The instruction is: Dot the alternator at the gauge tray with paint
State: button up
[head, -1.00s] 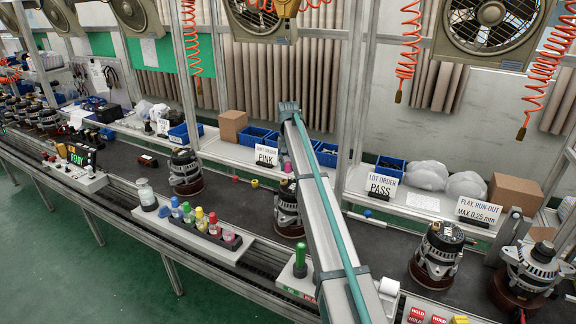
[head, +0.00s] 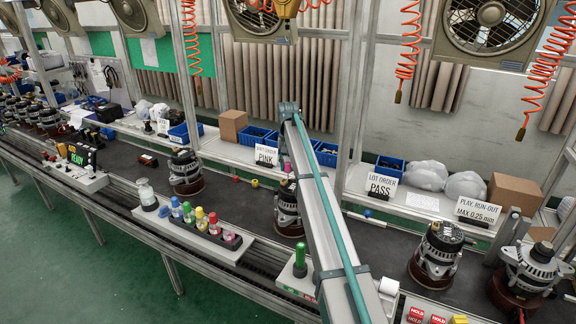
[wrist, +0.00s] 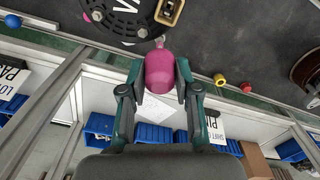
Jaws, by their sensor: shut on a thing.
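My gripper (wrist: 160,82) is shut on a pink paint bottle (wrist: 160,72), one finger on each side of it. In the head view this alternator (head: 287,212) stands on the dark bench, partly behind my arm, below the PINK sign (head: 266,156). My gripper is mostly hidden there.
A paint rack (head: 205,235) with blue, green, yellow and red-topped bottles stands at the front edge. Other alternators stand left (head: 185,170) and right (head: 437,250). Blue bins (head: 327,154) and a PASS sign (head: 382,186) line the back shelf.

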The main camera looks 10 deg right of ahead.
jog(key=shift+f, duration=0.55)
dwell(1.9)
jog(key=shift+r, duration=0.1)
jog(key=shift+r+p, duration=1.15)
jog(key=shift+r, duration=1.3)
